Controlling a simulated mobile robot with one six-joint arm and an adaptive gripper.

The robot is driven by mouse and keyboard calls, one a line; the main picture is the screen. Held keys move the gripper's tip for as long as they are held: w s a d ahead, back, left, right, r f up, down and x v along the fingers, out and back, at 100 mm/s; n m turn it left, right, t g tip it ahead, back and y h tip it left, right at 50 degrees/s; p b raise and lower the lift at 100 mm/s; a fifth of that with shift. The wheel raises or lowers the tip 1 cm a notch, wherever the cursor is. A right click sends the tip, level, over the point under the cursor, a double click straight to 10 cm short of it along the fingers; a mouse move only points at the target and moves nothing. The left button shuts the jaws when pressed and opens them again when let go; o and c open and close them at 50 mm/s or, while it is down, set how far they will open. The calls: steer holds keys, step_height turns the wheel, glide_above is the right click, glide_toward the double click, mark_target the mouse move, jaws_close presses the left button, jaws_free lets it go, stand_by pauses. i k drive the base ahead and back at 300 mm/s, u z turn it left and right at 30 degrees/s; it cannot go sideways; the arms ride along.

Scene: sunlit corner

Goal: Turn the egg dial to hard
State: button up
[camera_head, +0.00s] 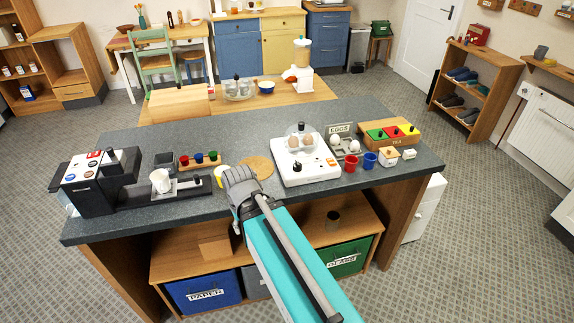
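A white egg cooker (318,174) stands on the dark counter, right of the middle. Its clear dome (300,130) covers brown eggs. A small black dial (297,167) is on the cooker's front part; its markings and pointer are too small to read. Small orange and dark marks show to the right of it. My gripper (236,174) is over the counter's front edge, left of the cooker and apart from it. I see it from behind, so its fingertips are hidden and its opening cannot be told.
A round cork mat (258,167) lies between gripper and cooker. A yellow-white cup (220,174) is close to the gripper's left. Red (350,163) and blue (370,160) cups stand right of the cooker, before an egg tray (345,146). A coffee machine (104,180) stands left.

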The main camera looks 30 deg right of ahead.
mark_target(297, 167)
steer(key=u, duration=0.15)
steer(key=k, duration=1)
steer(key=z, duration=0.65)
steer(key=i, duration=1)
steer(key=u, duration=0.05)
